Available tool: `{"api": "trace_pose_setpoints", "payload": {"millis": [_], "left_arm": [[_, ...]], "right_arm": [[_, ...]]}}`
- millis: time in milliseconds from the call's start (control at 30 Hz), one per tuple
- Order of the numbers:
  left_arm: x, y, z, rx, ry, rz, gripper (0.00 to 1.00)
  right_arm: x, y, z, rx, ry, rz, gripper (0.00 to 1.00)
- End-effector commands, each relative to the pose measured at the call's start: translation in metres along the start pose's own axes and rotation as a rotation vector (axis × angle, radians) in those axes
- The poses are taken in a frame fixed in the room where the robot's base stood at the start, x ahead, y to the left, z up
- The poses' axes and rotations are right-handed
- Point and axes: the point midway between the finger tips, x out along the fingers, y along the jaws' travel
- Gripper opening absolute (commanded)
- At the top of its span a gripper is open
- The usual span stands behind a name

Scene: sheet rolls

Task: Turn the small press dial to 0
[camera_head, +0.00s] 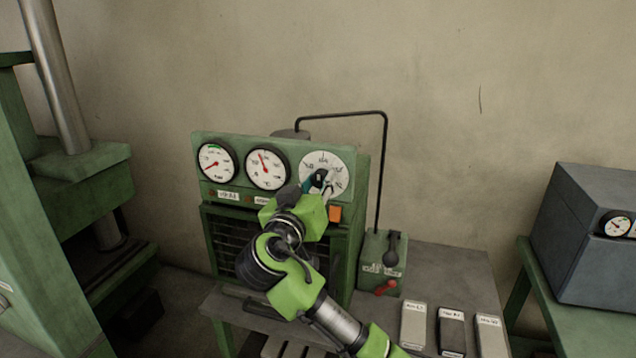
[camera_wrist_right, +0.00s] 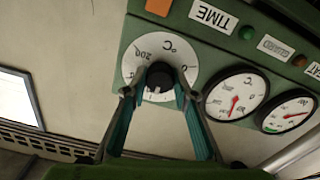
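The small press (camera_head: 281,138) is a green box on a bench. Its dial (camera_head: 338,164) is a white disc marked °C at the right of the front panel. In the right wrist view the dial (camera_wrist_right: 135,67) shows "200" and "0" around a black knob (camera_wrist_right: 160,75). My right gripper (camera_head: 318,187) is at the dial. In the wrist view the fingers of the right gripper (camera_wrist_right: 159,88) stand either side of the knob, tips close to it; whether they touch it is unclear. They partly cover the scale. My left gripper is not in view.
Two red-needled gauges (camera_head: 216,162) (camera_head: 267,169) sit left of the dial. A green lever box (camera_head: 382,262) with a red handle stands right of the press, by labelled blocks (camera_head: 451,331). A large green machine (camera_head: 38,245) is at left, a grey box (camera_head: 590,235) at right.

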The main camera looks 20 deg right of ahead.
Motion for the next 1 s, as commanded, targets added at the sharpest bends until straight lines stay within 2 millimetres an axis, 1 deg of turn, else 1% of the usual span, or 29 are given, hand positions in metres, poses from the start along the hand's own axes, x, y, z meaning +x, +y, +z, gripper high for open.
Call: {"api": "trace_pose_setpoints", "payload": {"millis": [267,433,667,1000], "left_arm": [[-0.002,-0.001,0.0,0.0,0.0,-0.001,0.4],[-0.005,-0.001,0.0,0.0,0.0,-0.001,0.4],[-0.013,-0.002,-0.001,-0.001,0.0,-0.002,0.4],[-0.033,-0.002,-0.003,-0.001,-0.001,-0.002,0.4]], "right_arm": [[0.0,0.0,0.0,-0.045,-0.002,-0.001,0.04],[0.0,-0.001,0.0,-0.138,-0.003,-0.002,0.04],[0.0,0.0,0.0,-0.336,-0.004,-0.002,0.04],[0.0,0.0,-0.001,-0.661,-0.003,-0.002,0.04]]}}
